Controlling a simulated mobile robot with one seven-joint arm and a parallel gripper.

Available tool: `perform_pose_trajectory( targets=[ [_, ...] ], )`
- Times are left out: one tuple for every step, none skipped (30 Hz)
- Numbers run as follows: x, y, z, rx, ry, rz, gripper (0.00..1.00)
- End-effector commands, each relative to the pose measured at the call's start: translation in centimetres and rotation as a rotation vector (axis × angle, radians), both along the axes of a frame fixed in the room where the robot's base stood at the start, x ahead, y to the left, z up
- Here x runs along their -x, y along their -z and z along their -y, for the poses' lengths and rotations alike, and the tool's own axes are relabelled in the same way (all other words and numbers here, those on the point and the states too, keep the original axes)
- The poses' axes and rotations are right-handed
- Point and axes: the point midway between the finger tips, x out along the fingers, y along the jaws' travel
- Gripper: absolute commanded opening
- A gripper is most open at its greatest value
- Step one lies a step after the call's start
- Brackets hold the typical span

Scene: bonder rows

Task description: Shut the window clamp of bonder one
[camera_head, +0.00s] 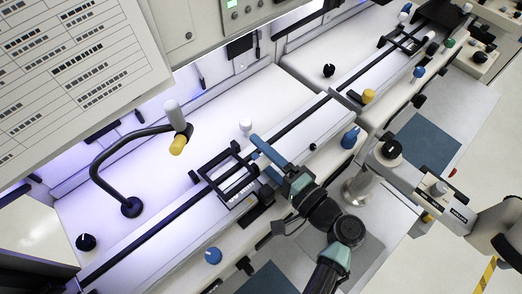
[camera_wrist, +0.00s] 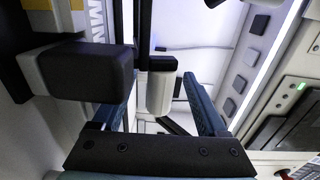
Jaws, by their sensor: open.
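The window clamp (camera_head: 207,161) of the near bonder is a black open frame over the work rail, and it looks raised and tilted. A lead strip or plate with dark markings (camera_head: 238,192) lies under it. My gripper (camera_head: 262,157) is at the clamp's right side, with blue fingers spread. In the wrist view, my gripper (camera_wrist: 158,108) is open. A pale rounded handle with a black top (camera_wrist: 160,92) stands between the fingers, with no clear contact. A dark block (camera_wrist: 88,72) shows beside the left finger. The second finger is mostly hidden in the head view.
A white knob (camera_head: 246,124) stands behind the rail. Blue knobs (camera_head: 213,255) (camera_head: 350,137) sit along the front. A second bonder's rail continues to the upper right.

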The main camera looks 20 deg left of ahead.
Motion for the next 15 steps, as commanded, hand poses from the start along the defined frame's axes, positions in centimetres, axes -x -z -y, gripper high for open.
perform_pose_trajectory(
  targets=[
    [0.2,0.0,0.5,0.000,0.006,0.000,0.76],
    [0.3,-0.1,0.8,0.000,0.006,0.000,0.76],
    [0.6,-0.1,1.1,0.000,0.005,0.000,0.76],
    [0.7,-0.1,1.4,0.001,0.005,0.001,0.76],
    [0.9,-0.1,1.6,0.001,0.006,0.001,0.76],
    [1.2,-0.1,2.0,0.000,0.005,0.000,0.76],
    [1.3,-0.1,2.2,0.000,0.005,0.000,0.76],
    [1.5,-0.1,2.5,0.000,0.006,0.000,0.76],
    [1.7,-0.1,2.8,0.000,0.004,0.000,0.76],
    [1.9,-0.1,3.0,0.000,0.003,0.000,0.76],
    [2.1,-0.1,3.3,0.000,0.004,-0.001,0.76],
    [2.3,-0.1,3.6,0.000,0.004,-0.001,0.76],
    [2.5,-0.1,3.8,0.000,0.003,0.000,0.76],
    [2.6,-0.2,4.1,0.000,0.004,0.000,0.76],
    [2.8,-0.2,4.4,0.000,0.004,0.000,0.76]
  ],
)
